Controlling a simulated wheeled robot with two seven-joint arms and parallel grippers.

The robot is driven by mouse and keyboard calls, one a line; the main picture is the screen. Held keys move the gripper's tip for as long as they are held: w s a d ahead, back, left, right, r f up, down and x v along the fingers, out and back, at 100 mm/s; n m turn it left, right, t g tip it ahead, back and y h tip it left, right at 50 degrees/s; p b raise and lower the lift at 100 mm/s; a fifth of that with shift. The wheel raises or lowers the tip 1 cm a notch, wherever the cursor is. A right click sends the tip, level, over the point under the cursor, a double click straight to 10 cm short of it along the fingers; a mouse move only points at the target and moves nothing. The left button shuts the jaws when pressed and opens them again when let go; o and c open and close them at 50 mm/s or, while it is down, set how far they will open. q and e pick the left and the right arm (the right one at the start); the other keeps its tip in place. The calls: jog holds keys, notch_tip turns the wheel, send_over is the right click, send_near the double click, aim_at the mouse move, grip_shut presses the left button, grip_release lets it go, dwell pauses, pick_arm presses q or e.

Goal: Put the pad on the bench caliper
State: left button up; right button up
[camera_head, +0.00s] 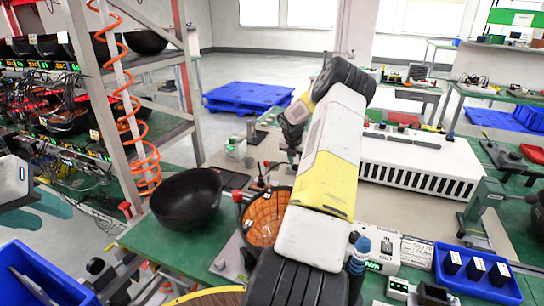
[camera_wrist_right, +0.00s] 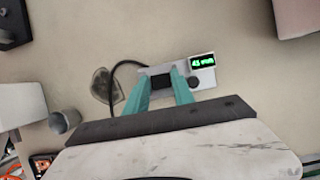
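In the right wrist view, my right gripper (camera_wrist_right: 162,78) points down, its teal fingers apart with a small dark block between them that fills the gap. The block looks like the pad (camera_wrist_right: 162,83). Directly under and beyond the fingertips lies a pale grey device with a lit green display, which looks like the bench caliper (camera_wrist_right: 203,77). Whether the block touches it is hidden. In the head view, my right arm blocks much of the bench and my right gripper is largely hidden. My left gripper (camera_head: 40,203) is at the left edge, partly cut off.
A black bowl (camera_head: 186,198) and an orange-lined bowl (camera_head: 265,217) stand near the front of the bench. A blue tray (camera_head: 478,277) with dark blocks is at the right. A long white slotted box (camera_head: 420,165) stands behind. A metal rack (camera_head: 160,60) stands at the left.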

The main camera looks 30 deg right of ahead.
jog(key=s+a+r+m, duration=0.2)
jog(key=s+a+r, duration=0.1)
jog(key=a+r, duration=0.55)
jog(key=s+a+r+m, duration=0.25)
jog(key=a+r, duration=0.35)
jog(key=r, duration=0.6)
jog(key=s+a+r+m+t+y, duration=0.1)
jog(key=s+a+r+m, duration=0.45)
jog(key=s+a, duration=0.3)
jog(key=s+a+r+m+t+y, duration=0.1)
jog(key=s+a+r+m, duration=0.3)
jog(key=s+a+m, duration=0.5)
jog(key=s+a+m+t+y, duration=0.1)
jog(key=s+a+m+y, duration=0.2)
jog(key=s+a+m, duration=0.3)
jog(key=s+a+f, duration=0.1)
jog(key=s+a, duration=0.2)
jog(key=s, duration=0.1)
jog(key=shift+a+y, duration=0.15)
jog(key=shift+y, duration=0.25)
